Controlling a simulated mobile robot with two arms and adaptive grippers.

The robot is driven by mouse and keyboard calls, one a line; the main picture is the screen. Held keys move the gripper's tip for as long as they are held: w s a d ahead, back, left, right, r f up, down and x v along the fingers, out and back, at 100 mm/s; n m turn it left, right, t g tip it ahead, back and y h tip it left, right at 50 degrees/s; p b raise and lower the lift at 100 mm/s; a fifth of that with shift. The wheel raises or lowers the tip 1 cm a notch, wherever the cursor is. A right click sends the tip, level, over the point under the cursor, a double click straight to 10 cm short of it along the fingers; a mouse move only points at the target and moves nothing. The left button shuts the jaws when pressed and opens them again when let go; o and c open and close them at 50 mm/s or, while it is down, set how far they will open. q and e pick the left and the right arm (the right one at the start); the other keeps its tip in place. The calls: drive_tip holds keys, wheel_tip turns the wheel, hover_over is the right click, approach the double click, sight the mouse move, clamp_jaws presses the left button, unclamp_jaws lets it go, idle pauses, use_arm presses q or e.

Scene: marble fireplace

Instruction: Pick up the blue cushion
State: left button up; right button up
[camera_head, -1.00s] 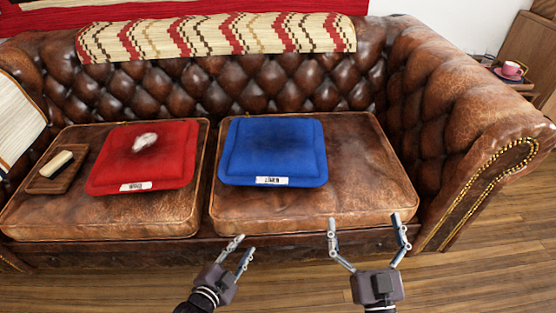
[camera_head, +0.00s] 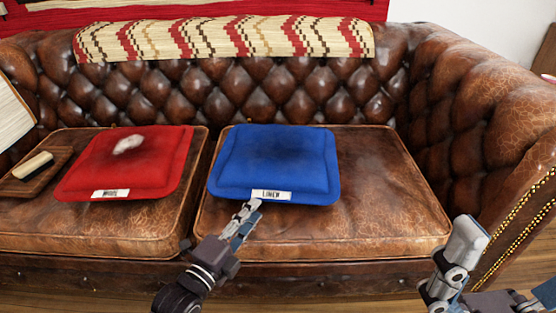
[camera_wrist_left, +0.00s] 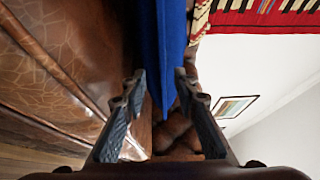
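The blue cushion (camera_head: 275,165) lies flat on the right seat of the brown leather sofa, with a white label reading "LINEN" on its front edge. My left gripper (camera_head: 246,214) is at the cushion's front edge, beside the label. In the left wrist view the blue cushion (camera_wrist_left: 172,45) shows edge-on between the two spread fingers of my left gripper (camera_wrist_left: 160,85); I cannot tell whether they touch it. My right gripper (camera_head: 508,264) is at the lower right, its fingers apart and empty, partly cut off by the frame.
A red cushion (camera_head: 128,172) with a pale patch lies on the left seat. A brush (camera_head: 33,165) rests on a wooden tray (camera_head: 58,171) farther left. A patterned throw (camera_head: 225,38) hangs over the backrest. The sofa's right arm (camera_head: 500,120) rises near my right gripper.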

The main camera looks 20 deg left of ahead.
sight(262, 199)
use_arm(q)
drive_tip(key=b+x, duration=0.2)
drive_tip(key=x, duration=0.3)
drive_tip(key=shift+r, duration=0.2)
drive_tip(key=shift+s, duration=0.1)
clamp_jaws()
drive_tip(key=shift+r, duration=0.15)
